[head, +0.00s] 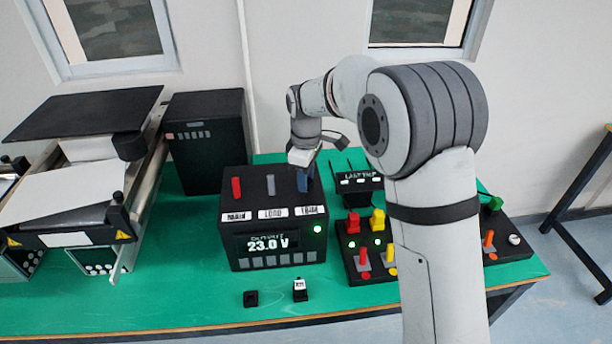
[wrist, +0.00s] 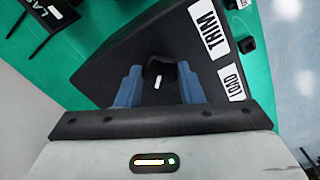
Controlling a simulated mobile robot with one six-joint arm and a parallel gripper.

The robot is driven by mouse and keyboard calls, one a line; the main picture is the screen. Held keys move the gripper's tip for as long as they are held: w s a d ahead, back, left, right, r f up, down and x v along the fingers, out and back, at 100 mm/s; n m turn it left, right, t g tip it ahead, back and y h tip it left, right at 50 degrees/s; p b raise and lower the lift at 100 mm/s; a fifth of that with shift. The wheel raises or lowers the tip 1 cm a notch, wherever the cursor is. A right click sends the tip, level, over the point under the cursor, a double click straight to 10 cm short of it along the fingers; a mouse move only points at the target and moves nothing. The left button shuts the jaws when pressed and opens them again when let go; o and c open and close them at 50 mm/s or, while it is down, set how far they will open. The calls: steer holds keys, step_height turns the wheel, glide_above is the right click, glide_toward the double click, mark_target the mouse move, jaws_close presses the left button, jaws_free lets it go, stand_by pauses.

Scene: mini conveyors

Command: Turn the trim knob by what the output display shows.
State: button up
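The black control box (head: 228,220) stands on the green table. Its output display (head: 268,244) reads 23.0 V. A red knob (head: 237,188) and a grey knob (head: 271,186) stand on top, behind the labels; the LOAD label (head: 273,213) is in the middle and the TRIM label (head: 309,211) at the right. My gripper (head: 303,182) points down behind the TRIM label. In the wrist view its blue fingers (wrist: 160,78) stand on either side of the dark trim knob (wrist: 159,68), which has a white mark.
A green lamp (head: 318,229) glows on the box front. Two small black pieces (head: 300,290) lie before it. A black box with coloured switches (head: 362,262) stands close right, with a LAST TRIP unit (head: 359,181) behind. A conveyor (head: 75,190) is at left.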

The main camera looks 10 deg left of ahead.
steer(key=c, duration=0.4)
steer(key=shift+c, duration=0.2)
steer(key=shift+m, duration=0.3)
steer(key=m+b, duration=0.1)
steer(key=m, duration=0.9)
steer(key=shift+m, duration=0.4)
steer(key=m, duration=0.4)
steer(key=shift+w+b, duration=0.1)
steer(key=shift+b, duration=0.25)
steer(key=shift+r+m, duration=0.1)
steer(key=shift+m, duration=0.2)
steer(key=o, duration=1)
